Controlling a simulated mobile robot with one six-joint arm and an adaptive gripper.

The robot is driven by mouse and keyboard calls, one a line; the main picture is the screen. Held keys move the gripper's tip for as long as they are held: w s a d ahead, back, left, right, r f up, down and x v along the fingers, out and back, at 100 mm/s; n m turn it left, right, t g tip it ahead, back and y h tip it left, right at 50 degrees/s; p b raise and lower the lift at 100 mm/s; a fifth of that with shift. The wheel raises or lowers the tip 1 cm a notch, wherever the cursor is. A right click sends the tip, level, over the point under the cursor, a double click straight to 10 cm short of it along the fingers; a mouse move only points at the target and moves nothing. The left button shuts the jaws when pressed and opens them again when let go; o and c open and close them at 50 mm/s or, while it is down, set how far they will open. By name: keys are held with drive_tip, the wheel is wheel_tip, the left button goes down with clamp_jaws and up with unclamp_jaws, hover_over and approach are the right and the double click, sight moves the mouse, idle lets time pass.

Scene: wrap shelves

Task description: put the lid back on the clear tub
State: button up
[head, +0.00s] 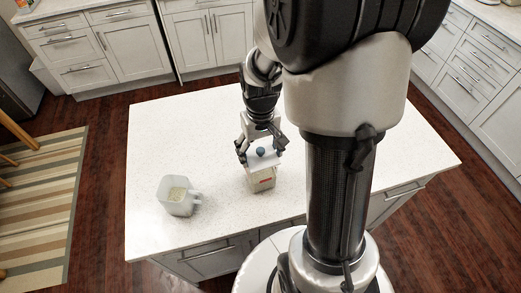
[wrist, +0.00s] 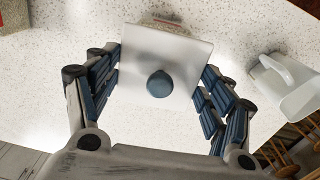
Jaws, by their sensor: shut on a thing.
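A square white lid (wrist: 135,62) with a round blue knob (wrist: 158,84) sits between the fingers of my gripper (wrist: 160,84), which is shut on it by two opposite edges. In the head view, my gripper (head: 261,157) holds the lid at the top of a squarish, pale tub (head: 262,182) with a red mark on its front. The tub stands upright on the counter. In the wrist view, the lid hides most of the tub, and only a strip of it (wrist: 168,22) shows past the lid's far edge. I cannot tell whether lid and rim touch.
The counter around the tub is clear. Cabinets line the room.

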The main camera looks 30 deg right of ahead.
drive_tip(key=shift+f+b, duration=0.35)
drive_tip(key=shift+f, duration=0.2)
idle(1.0)
drive_tip(key=o, duration=1)
drive_tip(key=shift+o, duration=0.3)
drive_tip(key=shift+r, duration=0.1)
drive_tip(key=shift+r+p, duration=2.95)
drive_tip(key=shift+r, duration=0.55)
drive_tip(key=shift+c, duration=0.4)
clamp_jaws()
